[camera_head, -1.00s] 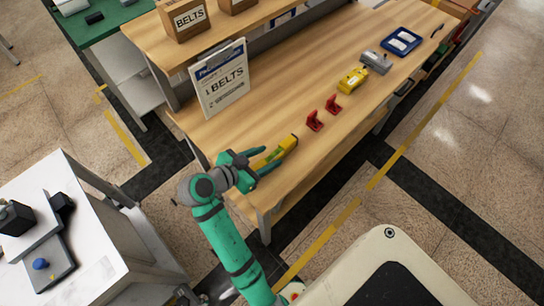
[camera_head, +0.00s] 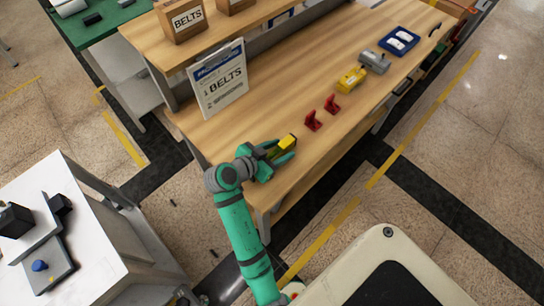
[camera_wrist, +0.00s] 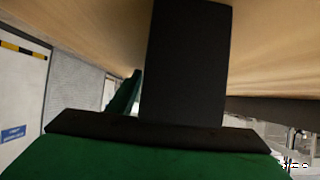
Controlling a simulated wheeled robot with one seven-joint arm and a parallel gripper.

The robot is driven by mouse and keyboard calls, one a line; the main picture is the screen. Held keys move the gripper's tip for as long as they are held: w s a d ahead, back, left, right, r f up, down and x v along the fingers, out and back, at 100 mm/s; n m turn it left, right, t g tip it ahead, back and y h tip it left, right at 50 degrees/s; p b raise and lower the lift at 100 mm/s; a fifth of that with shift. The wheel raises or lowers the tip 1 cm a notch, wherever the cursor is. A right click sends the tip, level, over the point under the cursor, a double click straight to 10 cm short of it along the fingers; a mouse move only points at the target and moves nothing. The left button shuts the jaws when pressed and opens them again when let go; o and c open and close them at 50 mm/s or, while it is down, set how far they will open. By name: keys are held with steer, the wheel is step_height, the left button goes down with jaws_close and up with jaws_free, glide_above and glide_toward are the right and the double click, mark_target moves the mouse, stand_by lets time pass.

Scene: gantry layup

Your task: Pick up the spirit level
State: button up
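The spirit level (camera_head: 287,142) is a yellow bar lying on the near left end of the wooden workbench. Its far end shows beyond my fingers, and its near part is hidden by my gripper. My gripper (camera_head: 281,149) is low over the bench, its green fingers spread, one on each side of the level. A gap appears to remain beside the level, though contact is hard to judge. The wrist view shows a green finger (camera_wrist: 124,97) and a large dark slab close to the camera; the level cannot be made out there.
On the workbench (camera_head: 268,96), two red brackets (camera_head: 322,113), a yellow device (camera_head: 352,79), a grey device (camera_head: 375,62) and a blue tray (camera_head: 398,32) stand farther along. Bare wood lies between sign and brackets.

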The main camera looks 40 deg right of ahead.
jaws_close()
